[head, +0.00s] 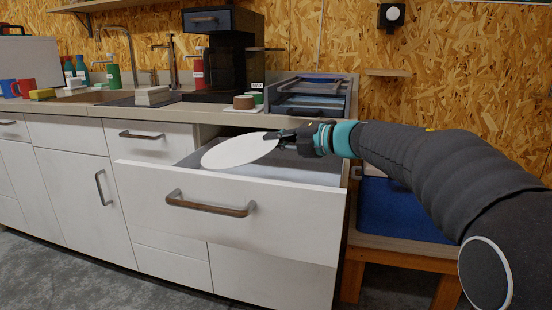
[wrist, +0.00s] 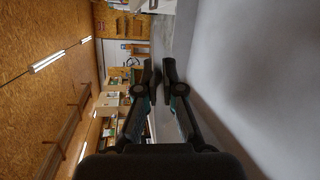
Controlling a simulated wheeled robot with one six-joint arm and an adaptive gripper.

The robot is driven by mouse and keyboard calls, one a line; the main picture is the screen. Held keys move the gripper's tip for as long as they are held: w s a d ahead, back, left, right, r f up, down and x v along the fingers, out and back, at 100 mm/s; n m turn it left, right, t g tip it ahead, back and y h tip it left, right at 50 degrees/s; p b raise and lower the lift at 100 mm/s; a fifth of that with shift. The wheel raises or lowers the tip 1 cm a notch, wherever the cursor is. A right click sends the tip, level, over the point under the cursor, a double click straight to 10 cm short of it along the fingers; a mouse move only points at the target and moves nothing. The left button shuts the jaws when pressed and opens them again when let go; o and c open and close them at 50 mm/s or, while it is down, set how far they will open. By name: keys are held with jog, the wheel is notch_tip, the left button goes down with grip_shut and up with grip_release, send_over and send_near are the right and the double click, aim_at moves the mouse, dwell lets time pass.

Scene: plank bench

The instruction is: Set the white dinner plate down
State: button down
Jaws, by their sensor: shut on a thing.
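The white dinner plate (head: 238,152) is in the head view, over the open drawer (head: 215,217). It looks slightly tilted, with its right edge higher. My gripper (head: 284,136) is shut on the plate's right rim, coming in from the right. In the wrist view the fingers (wrist: 161,70) are close together. A large pale grey surface fills the right of that view; I cannot tell whether it is plate or drawer. Whether the plate's lower edge touches the drawer floor cannot be told.
The drawer's front panel stands between the plate and me. A black coffee machine (head: 222,58) and a brown round item (head: 244,102) stand on the counter behind. A grey tray unit (head: 312,98) is behind my gripper.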

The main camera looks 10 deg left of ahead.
jog(key=shift+w+f+b, duration=0.2)
jog(key=shift+f+b, duration=0.05)
jog(key=shift+f, duration=0.85)
jog(key=shift+w+f+b, duration=0.2)
jog(key=shift+f, duration=0.9)
jog(key=shift+f+b, duration=0.35)
jog(key=shift+f, duration=0.3)
jog(key=c, duration=1.3)
grip_release()
jog(key=shift+r, duration=0.1)
jog(key=v, duration=0.8)
jog(key=r+v, duration=0.1)
jog(key=v, duration=0.3)
jog(key=shift+d+r+p, duration=0.1)
jog(key=shift+p, duration=0.3)
